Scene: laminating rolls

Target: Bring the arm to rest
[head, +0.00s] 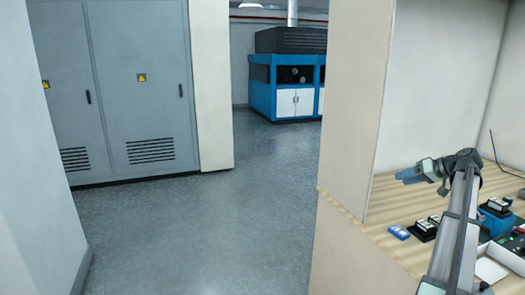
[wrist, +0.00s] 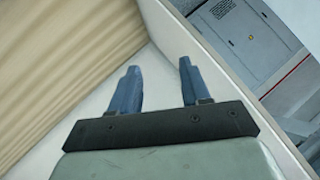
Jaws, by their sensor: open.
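My arm rises from the lower right of the head view and bends at its top, with my gripper (head: 408,175) pointing left above the wooden worktop (head: 385,206). In the wrist view my gripper (wrist: 156,84) shows two blue fingers standing well apart, with nothing between them. The gripper is open and empty. In the wrist view a pale wall panel lies behind the fingers.
On the worktop are a blue-and-white item (head: 399,232), a black device (head: 424,229) and a blue device (head: 496,219). A partition (head: 350,100) borders the worktop on the left. Grey cabinets (head: 140,85) and a blue machine (head: 290,85) stand beyond open floor (head: 220,220).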

